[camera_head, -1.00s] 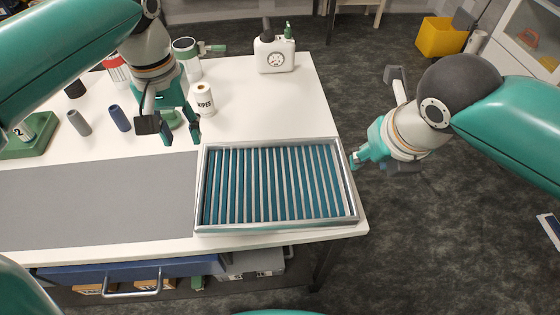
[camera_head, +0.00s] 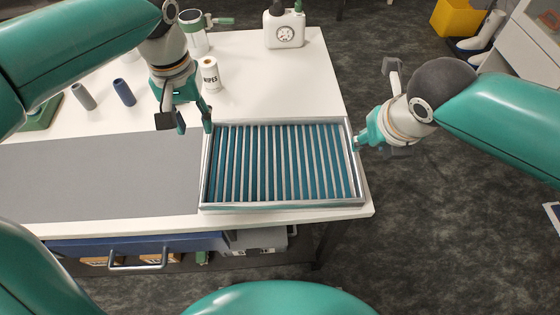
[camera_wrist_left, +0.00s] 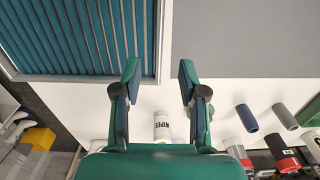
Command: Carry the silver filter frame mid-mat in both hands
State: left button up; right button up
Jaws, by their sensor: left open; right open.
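The silver filter frame (camera_head: 285,207), with teal slats inside, lies flat on the white bench at its right end, just right of the grey mat (camera_head: 95,180). My left gripper (camera_head: 195,129) is open and empty at the frame's far left corner. In the left wrist view, the frame's silver rim (camera_wrist_left: 161,35) lines up with the gap between the open fingers (camera_wrist_left: 159,70). My right gripper (camera_head: 358,144) is open beside the frame's right rim; its fingers are small and partly hidden, so contact cannot be told.
A wipes roll (camera_head: 210,74) stands behind the left gripper, and a white jug (camera_head: 284,28) stands at the back. The mat is clear. Dark floor lies beyond the bench's right edge.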

aim_at(206, 155)
pick_arm(q)
notch_tip(206, 155, down, 11)
pick_arm(e)
jog(key=x, duration=1.1)
pick_arm(q)
grip_shut()
pick_arm(e)
grip_shut()
